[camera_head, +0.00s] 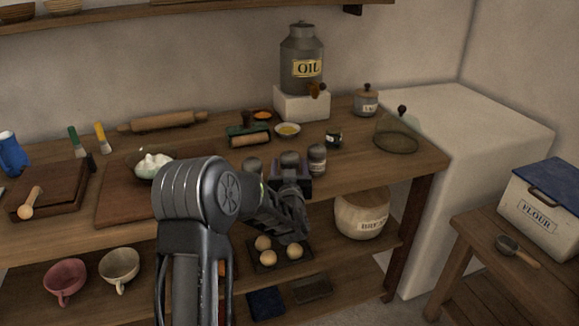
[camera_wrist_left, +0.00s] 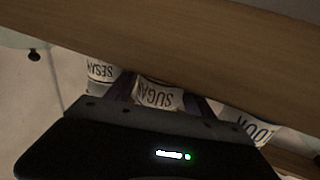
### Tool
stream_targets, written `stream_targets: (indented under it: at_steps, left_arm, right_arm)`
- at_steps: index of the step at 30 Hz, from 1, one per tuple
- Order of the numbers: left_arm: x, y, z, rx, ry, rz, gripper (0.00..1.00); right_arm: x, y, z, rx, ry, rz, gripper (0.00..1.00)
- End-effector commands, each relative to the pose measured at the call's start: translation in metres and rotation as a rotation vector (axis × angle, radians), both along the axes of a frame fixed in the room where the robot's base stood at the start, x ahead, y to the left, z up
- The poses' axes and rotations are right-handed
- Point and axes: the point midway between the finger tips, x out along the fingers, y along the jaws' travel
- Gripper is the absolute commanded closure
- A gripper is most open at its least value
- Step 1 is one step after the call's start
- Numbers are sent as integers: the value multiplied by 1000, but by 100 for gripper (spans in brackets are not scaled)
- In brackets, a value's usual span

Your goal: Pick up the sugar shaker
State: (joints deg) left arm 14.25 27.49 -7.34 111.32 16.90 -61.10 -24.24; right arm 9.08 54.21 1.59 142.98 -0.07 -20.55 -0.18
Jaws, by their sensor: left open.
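The sugar shaker (camera_head: 290,158) is the middle one of three grey-lidded shakers near the front edge of the worktop; my gripper hides its lower part in the head view. In the left wrist view the shaker (camera_wrist_left: 158,95) shows upside down, its "SUGA" label partly visible between the two fingers. My left gripper (camera_head: 290,178) is open, its fingers on either side of the shaker; I cannot tell if they touch it. It also shows in the left wrist view (camera_wrist_left: 163,98). My right gripper is not in view.
A shaker labelled "SESA" (camera_head: 317,157) stands close to the right, and another shaker (camera_head: 252,165) to the left. A glass dome (camera_head: 397,136) stands at the right end.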

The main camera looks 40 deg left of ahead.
Motion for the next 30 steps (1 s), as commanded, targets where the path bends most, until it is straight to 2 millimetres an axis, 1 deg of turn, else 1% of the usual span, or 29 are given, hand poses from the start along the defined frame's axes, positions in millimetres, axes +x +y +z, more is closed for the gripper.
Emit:
stream_targets:
  at_steps: [1, 5, 22, 23, 30]
  left_arm:
    - [6, 4, 0, 0, 0, 0, 38]
    - [13, 9, 0, 0, 0, -1, 38]
    - [13, 9, 0, 0, 0, -1, 38]
    - [13, 9, 0, 0, 0, -1, 40]
    - [13, 9, 0, 0, 0, -1, 60]
  right_arm:
    - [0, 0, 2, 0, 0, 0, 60]
    - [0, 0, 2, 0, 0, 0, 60]
    - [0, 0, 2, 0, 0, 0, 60]
    - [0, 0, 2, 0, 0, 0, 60]
    - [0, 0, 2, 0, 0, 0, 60]
